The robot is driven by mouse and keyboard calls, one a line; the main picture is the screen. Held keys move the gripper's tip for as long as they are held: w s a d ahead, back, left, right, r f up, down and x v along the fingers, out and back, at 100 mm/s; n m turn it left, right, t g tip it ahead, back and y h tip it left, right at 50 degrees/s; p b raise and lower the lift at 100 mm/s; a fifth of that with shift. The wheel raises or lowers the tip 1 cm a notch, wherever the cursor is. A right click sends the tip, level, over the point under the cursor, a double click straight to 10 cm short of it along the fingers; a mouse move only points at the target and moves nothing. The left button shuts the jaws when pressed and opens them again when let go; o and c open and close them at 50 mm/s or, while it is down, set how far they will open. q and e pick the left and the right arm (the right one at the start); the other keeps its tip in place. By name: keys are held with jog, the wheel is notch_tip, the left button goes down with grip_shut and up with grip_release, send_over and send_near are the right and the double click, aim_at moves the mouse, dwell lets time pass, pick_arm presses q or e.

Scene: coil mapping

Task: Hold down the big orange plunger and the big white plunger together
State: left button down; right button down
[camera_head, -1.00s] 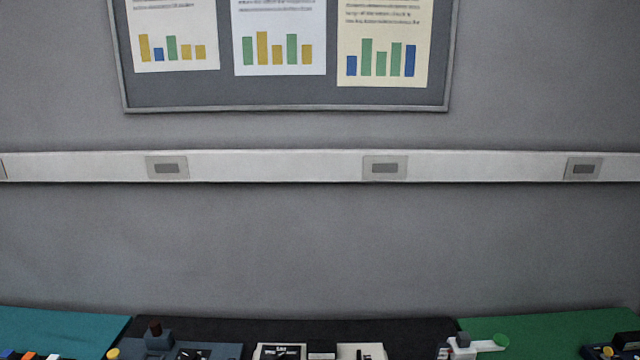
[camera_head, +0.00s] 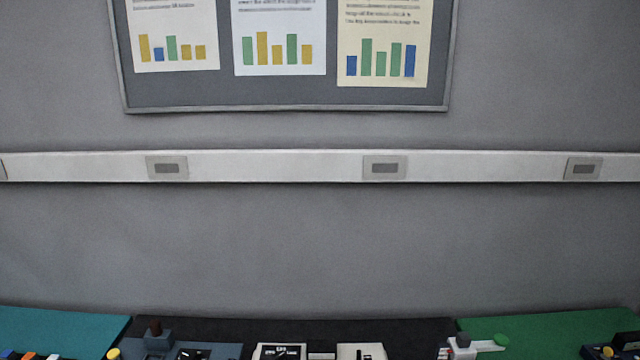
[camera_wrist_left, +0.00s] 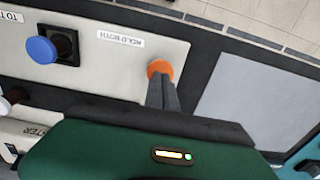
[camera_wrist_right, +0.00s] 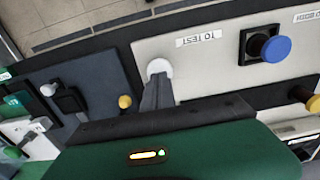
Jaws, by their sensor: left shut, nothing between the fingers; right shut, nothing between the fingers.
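In the left wrist view the big orange plunger (camera_wrist_left: 159,68) shows its round top on a pale panel beside the label HOLD BOTH. My left gripper (camera_wrist_left: 161,83) is shut and empty, its tips at the plunger's near edge. In the right wrist view the big white plunger (camera_wrist_right: 159,66) shows a round top on a pale panel beside the label TO TEST. My right gripper (camera_wrist_right: 158,82) is shut and empty, its tips at the plunger's near edge. The fingers partly cover both plungers. I cannot tell whether the tips touch them or whether either plunger is pressed.
A blue knob (camera_wrist_left: 42,50) on a black base stands on the pale panel. A yellow knob (camera_wrist_right: 125,101) and a dark-blue panel (camera_wrist_right: 100,75) lie left of the white plunger. The head view shows mostly the wall and the bench's back edge (camera_head: 290,325).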

pick_arm(q)
jog(key=shift+f, duration=0.65)
jog(key=shift+r, duration=0.3)
pick_arm(e)
jog(key=shift+r, duration=0.2)
jog(key=shift+f, duration=1.1)
pick_arm(q)
jog(key=shift+r+p, duration=0.2)
jog(key=shift+p, duration=0.2)
pick_arm(e)
jog(key=shift+r, duration=0.25)
dwell(1.2)
pick_arm(q)
jog(key=shift+f, duration=0.9)
pick_arm(e)
jog(key=shift+f, duration=0.7)
jog(key=shift+s, duration=0.1)
